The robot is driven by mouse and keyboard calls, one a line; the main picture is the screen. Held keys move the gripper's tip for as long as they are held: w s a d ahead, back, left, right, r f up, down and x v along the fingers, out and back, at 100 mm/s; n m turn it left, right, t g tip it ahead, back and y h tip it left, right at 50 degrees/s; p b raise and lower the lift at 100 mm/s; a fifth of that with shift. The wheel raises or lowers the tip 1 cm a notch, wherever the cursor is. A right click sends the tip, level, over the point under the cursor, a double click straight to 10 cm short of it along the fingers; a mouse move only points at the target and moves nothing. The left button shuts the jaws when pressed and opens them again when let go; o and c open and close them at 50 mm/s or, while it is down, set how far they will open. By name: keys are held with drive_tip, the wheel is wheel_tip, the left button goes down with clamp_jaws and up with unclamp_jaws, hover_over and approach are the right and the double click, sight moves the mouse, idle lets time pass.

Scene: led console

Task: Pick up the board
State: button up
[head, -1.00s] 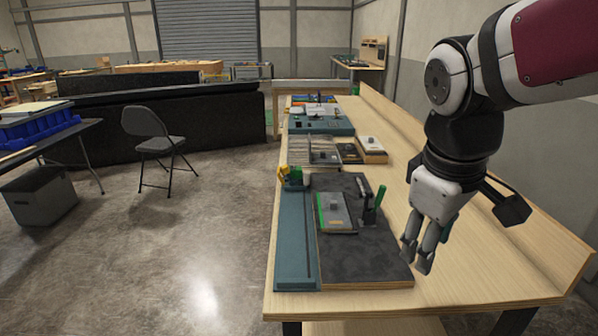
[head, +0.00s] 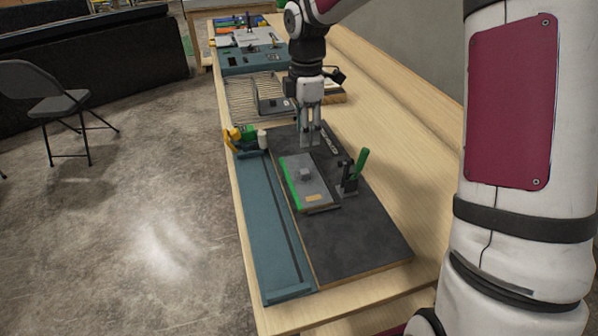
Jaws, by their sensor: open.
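A flat grey board (head: 318,191) with a green strip along its left edge and a small grey block on top lies on the dark mat-covered base (head: 350,233). I take it to be the task's board. My gripper (head: 311,142) points down just beyond the board's far end, over the far part of the dark base. Its fingers are apart with nothing visible between them. I cannot tell exactly how high the fingertips are above the base.
A green-handled clamp (head: 354,172) stands right of the board. A teal rail (head: 268,225) runs along the left. A yellow-and-green device (head: 242,137) sits at the rail's far end. A wire rack (head: 250,98) and a teal console (head: 240,62) stand farther back. The right tabletop is bare.

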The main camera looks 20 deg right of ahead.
sight(305, 171)
drive_tip(key=f, duration=0.6)
drive_tip(key=f+p, duration=0.1)
drive_tip(key=f, duration=0.5)
drive_tip(key=shift+s+f, duration=0.2)
drive_tip(key=shift+f, duration=0.2)
drive_tip(key=shift+c, duration=0.5)
clamp_jaws()
